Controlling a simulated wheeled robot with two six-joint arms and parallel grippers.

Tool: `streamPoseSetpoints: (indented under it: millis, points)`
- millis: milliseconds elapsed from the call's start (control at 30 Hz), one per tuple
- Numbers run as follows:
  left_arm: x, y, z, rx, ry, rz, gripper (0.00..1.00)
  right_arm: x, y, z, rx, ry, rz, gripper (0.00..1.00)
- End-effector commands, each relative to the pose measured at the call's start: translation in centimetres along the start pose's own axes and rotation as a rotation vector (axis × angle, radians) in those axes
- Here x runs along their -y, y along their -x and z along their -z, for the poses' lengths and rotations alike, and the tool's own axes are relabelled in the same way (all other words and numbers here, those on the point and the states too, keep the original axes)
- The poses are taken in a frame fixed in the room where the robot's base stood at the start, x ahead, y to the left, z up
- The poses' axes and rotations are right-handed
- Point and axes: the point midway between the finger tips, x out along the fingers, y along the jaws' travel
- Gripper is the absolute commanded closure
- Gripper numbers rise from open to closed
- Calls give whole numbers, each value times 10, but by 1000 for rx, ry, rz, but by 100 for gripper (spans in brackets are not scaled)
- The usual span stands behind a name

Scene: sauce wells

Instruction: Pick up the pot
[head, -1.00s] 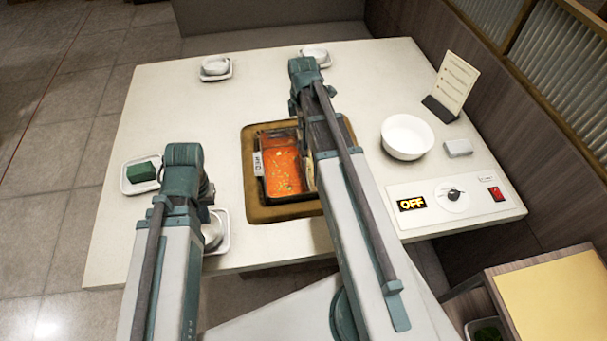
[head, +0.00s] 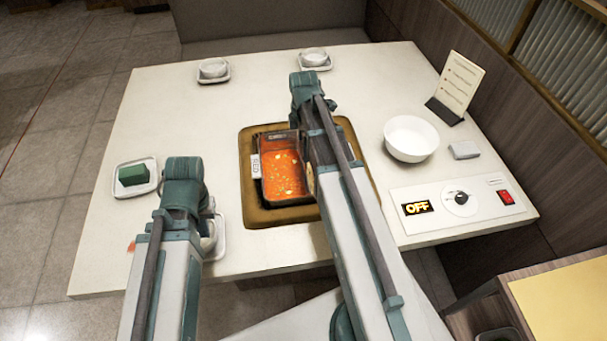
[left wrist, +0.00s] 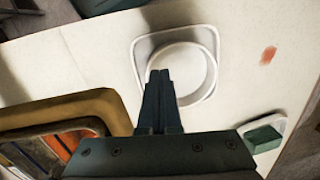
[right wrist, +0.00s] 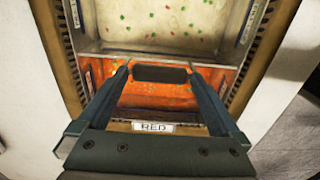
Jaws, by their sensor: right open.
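The pot (head: 283,172) sits in a brown-framed well in the table, with orange-red broth on its left side. My right arm covers its right part in the head view. The right wrist view shows the red broth (right wrist: 160,98) behind a RED label and a pale broth section (right wrist: 165,25) beyond a divider. My right gripper (right wrist: 157,73) is open above the pot, a dark rounded bar showing between its fingertips; I cannot tell whether they touch it. My left gripper (left wrist: 160,75) is shut and empty, its tips over a white bowl (left wrist: 180,68) on a saucer.
A white bowl (head: 410,138), a menu stand (head: 459,85) and a control panel reading OFF (head: 417,207) stand at the right. A green block (head: 133,174) lies on a dish at the left. Small bowls (head: 213,69) stand at the back. A red mark (head: 131,246) lies near the left edge.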

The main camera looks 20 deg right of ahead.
Motion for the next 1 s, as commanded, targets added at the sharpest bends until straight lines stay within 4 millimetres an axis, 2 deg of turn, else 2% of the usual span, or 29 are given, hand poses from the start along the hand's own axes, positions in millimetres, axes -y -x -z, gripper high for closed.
streamPoseSetpoints:
  millis: [67,400,500,767,1000]
  points:
    - [0,1,0,0,0,0,100,0,1,0,0,0,0,2]
    - [0,1,0,0,0,0,100,0,1,0,0,0,0,63]
    - [0,1,0,0,0,0,100,0,1,0,0,0,0,77]
    - [0,2,0,0,0,0,100,0,2,0,0,0,0,77]
    - [1,12,-1,0,0,0,100,0,13,0,0,0,0,77]
